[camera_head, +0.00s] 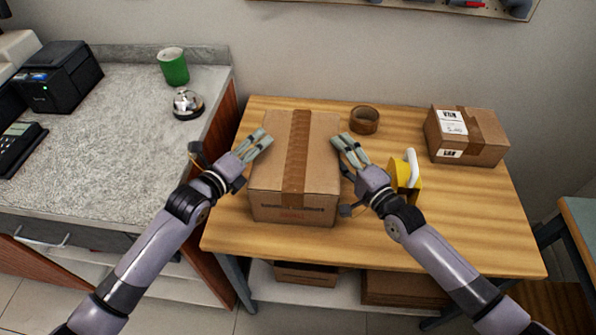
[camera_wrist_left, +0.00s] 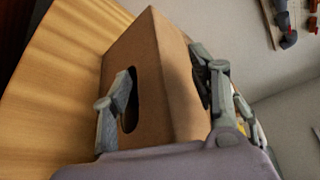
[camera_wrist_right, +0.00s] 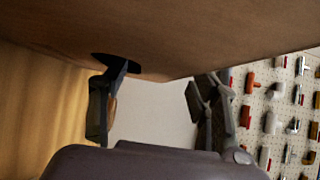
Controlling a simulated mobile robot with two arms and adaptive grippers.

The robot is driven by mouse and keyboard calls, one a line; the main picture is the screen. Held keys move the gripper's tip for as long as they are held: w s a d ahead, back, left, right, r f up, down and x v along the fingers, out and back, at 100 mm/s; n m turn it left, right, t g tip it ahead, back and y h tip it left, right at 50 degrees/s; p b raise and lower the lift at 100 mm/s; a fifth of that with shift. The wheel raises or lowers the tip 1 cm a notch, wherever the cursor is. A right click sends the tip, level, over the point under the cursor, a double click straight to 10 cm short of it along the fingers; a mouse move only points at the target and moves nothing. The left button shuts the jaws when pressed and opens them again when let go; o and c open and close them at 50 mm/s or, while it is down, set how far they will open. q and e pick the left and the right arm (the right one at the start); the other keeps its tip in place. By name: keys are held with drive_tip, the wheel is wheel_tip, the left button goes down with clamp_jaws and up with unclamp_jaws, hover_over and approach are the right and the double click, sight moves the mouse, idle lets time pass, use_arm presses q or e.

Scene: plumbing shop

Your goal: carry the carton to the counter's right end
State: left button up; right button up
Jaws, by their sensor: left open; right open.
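The carton (camera_head: 267,187) is a brown taped cardboard box standing upright on the wooden table. My left gripper (camera_head: 258,143) is open at the carton's left side. In the left wrist view, one finger of the left gripper (camera_wrist_left: 160,95) is at the dark hand hole in the carton's side (camera_wrist_left: 165,110) and the other is by its top. My right gripper (camera_head: 348,150) is open at the carton's right side. In the right wrist view, one finger of the right gripper (camera_wrist_right: 155,95) reaches a dark hand hole in the carton (camera_wrist_right: 180,40). I cannot tell how deep the fingers reach.
The wooden table (camera_head: 460,225) also holds a tape roll (camera_head: 364,120), a yellow tape dispenser (camera_head: 401,178) and a smaller labelled box (camera_head: 467,137). The grey counter (camera_head: 110,135) at left carries a bell (camera_head: 187,104), a green cup (camera_head: 173,67) and a black printer (camera_head: 62,77).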

use_arm(q)
drive_tip(key=c, duration=1.1)
use_arm(e)
drive_tip(key=c, duration=1.1)
use_arm(q)
drive_tip(key=shift+s, duration=0.1)
clamp_jaws()
use_arm(e)
drive_tip(key=shift+s+a+r, duration=0.1)
drive_tip(key=shift+r, duration=0.05)
clamp_jaws()
